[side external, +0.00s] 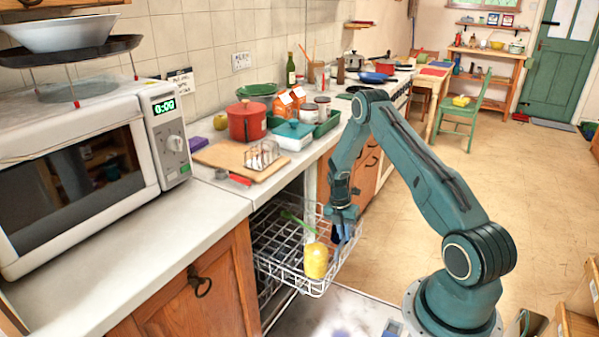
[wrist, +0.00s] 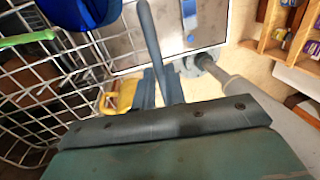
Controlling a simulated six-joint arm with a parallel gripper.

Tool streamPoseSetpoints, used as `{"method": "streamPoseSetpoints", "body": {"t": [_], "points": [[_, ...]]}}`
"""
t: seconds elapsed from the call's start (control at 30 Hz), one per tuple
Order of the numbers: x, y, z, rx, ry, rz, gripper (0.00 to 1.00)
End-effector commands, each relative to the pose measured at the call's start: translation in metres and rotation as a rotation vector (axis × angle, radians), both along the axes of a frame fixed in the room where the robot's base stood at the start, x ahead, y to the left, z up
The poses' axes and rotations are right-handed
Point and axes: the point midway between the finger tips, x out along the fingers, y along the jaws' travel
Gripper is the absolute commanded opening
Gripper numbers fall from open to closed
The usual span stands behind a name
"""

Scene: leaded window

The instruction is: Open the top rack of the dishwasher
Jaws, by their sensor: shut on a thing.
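The dishwasher's top rack (side external: 285,245), a white wire basket, stands out past the counter front; its wires also fill the left of the wrist view (wrist: 35,85). The open dishwasher door (side external: 350,308) lies flat below it. In the wrist view, my gripper (wrist: 158,75) shows beside the wires. The rack holds a yellow mug (side external: 316,261) and a green utensil (side external: 300,222).
A blue vessel (wrist: 80,12) shows at the top left of the wrist view. The counter (side external: 160,235) carries a microwave (side external: 85,165), a chopping board (side external: 225,165) and a red pot (side external: 247,121).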

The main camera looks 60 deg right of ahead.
Motion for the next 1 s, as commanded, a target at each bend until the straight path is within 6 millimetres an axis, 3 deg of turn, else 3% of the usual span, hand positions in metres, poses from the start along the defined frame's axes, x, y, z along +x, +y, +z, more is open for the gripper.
{"method": "streamPoseSetpoints", "body": {"t": [0.33, 0.7, 0.73, 0.83, 1.0], "points": [[-0.038, -0.001, 0.000, 0.001, 0.003, -0.002, 0.00], [-0.043, 0.000, 0.000, -0.001, 0.000, -0.001, 0.00], [-0.043, 0.000, 0.000, -0.001, 0.000, -0.001, 0.14], [-0.043, 0.000, 0.000, -0.001, 0.000, -0.001, 0.34], [-0.043, 0.000, 0.000, -0.001, 0.001, 0.000, 0.34]]}}
